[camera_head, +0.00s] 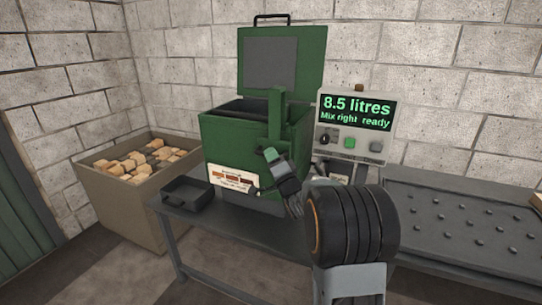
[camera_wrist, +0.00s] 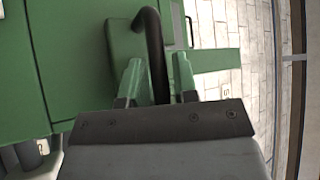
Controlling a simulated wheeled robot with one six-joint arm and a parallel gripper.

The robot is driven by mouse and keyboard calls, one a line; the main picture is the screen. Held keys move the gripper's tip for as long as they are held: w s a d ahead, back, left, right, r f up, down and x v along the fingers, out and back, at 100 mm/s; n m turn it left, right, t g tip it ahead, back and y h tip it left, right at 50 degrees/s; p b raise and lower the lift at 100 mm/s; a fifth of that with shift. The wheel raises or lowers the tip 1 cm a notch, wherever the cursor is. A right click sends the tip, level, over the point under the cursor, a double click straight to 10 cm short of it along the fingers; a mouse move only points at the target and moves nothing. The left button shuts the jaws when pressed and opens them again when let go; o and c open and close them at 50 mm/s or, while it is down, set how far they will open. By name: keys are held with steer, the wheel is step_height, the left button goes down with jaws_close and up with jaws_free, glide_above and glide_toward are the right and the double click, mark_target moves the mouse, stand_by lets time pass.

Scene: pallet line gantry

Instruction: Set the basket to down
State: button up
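The green machine (camera_head: 225,150) stands on a dark bench with its lid (camera_head: 309,55) raised. A dark basket rim (camera_head: 245,108) shows in its open top; how deep the basket sits is hidden. A green upright post (camera_head: 276,118) stands at its front right. My gripper (camera_head: 268,155) is at the front of the machine, under this post. In the wrist view, my gripper's green fingers (camera_wrist: 158,80) stand either side of a black curved handle (camera_wrist: 153,35). Whether they touch it I cannot tell.
A control panel (camera_head: 356,122) reads "8.5 litres" and "Mix right ready". A small dark tray (camera_head: 187,193) sits on the bench (camera_head: 235,235) at left. A large bin (camera_head: 125,205) holds several tan blocks. A studded conveyor (camera_head: 470,225) lies at right.

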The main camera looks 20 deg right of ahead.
steer(key=shift+w+r, duration=0.1)
steer(key=shift+w, duration=0.25)
jaws_close()
